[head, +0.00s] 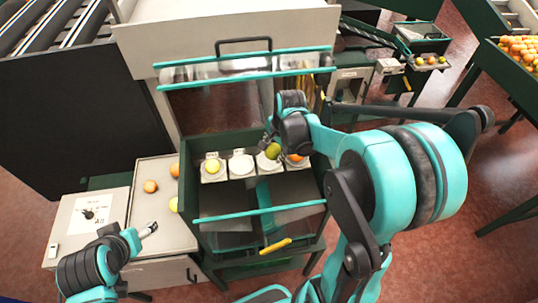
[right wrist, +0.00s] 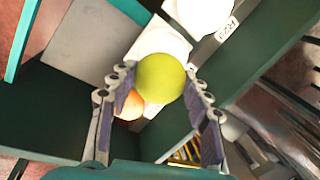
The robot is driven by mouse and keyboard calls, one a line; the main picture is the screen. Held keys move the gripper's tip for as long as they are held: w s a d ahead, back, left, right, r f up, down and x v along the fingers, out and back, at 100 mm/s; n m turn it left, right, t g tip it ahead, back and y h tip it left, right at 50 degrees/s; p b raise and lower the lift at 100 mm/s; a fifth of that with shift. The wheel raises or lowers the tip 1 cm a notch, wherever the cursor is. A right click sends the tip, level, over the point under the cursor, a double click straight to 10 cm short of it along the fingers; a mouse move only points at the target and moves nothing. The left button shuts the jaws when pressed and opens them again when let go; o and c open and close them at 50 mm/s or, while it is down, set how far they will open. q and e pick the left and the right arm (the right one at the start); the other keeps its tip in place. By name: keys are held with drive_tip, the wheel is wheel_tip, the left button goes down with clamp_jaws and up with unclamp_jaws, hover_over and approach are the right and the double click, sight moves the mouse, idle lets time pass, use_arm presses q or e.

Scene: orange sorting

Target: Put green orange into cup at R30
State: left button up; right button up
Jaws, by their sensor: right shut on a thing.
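The green orange (head: 273,151) is between the fingers of my right gripper (head: 271,146), above the row of white cups. In the right wrist view the green orange (right wrist: 160,77) sits between the finger pads of my right gripper (right wrist: 165,105), which is shut on it. A white cup (right wrist: 155,38) shows behind it, and an orange fruit (right wrist: 128,106) is partly hidden.
The cups stand in a dark green bin (head: 187,190) with a teal bar (head: 260,214) across its front. A pale tray (head: 153,207) at left holds a few loose fruits. A control box (head: 78,222) stands beside it. A clear panel with teal edges (head: 245,68) is behind.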

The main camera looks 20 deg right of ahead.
drive_tip(key=shift+w+a+f, duration=0.2)
drive_tip(key=shift+w+f, duration=0.25)
drive_tip(key=shift+w, duration=0.3)
drive_tip(key=shift+w+a+f, duration=0.1)
drive_tip(key=shift+w+f, duration=0.15)
drive_tip(key=shift+f, duration=0.1)
drive_tip(key=x, duration=0.3)
drive_tip(key=shift+s+f, duration=0.25)
drive_tip(key=shift+f, duration=0.25)
drive_tip(key=shift+s, duration=0.1)
drive_tip(key=shift+f, duration=0.1)
drive_tip(key=o, duration=1.2)
